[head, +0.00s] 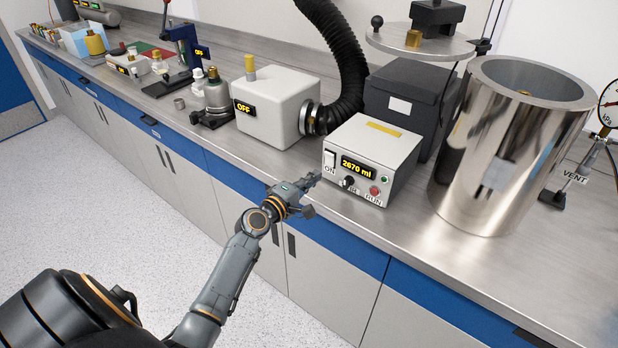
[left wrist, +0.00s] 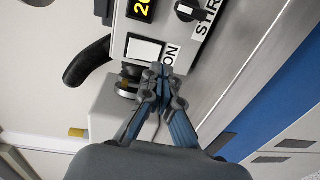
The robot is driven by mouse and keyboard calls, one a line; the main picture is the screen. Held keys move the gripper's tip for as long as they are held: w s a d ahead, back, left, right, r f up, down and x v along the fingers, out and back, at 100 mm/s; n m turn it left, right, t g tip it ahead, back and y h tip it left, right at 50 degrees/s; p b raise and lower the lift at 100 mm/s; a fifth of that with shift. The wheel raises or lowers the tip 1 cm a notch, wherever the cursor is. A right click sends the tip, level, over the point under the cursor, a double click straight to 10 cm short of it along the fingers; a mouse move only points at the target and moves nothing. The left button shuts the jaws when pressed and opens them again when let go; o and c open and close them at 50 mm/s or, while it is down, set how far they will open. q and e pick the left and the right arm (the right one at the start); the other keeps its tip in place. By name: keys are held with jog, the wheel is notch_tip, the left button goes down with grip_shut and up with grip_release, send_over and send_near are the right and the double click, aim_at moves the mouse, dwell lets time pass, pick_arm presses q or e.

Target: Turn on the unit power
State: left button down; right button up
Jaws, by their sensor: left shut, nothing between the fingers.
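The control unit (head: 372,160) is a white box on the counter with a lit display (head: 358,168) reading "2670 ml". Its white rocker switch (head: 330,159), labelled ON, sits at the left of the front face; beside it are a black knob (head: 348,182) and a red button (head: 374,191). In the left wrist view the switch (left wrist: 144,50) is just ahead of the fingertips, by the ON label. My left gripper (head: 314,177) is shut and empty, its tips close to the switch; I cannot tell whether they touch. It also shows in the left wrist view (left wrist: 162,72). My right gripper is not in view.
A white box (head: 275,105) with an OFF display and a black hose (head: 340,60) stands left of the unit. A large metal cylinder (head: 470,150) stands right, a dark box (head: 400,95) behind. The counter's front strip is clear.

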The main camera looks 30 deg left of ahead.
pick_arm(q)
jog(key=s+f+b, duration=0.1)
jog(key=s+b, duration=0.1)
jog(key=s, duration=0.7)
jog(key=shift+s+a+f+b, duration=0.15)
jog(key=shift+s+a+b, duration=0.15)
jog(key=shift+a, duration=0.05)
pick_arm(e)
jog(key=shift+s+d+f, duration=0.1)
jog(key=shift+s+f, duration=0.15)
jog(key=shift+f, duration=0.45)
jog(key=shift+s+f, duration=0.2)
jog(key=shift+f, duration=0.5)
pick_arm(q)
jog(key=shift+f, duration=0.1)
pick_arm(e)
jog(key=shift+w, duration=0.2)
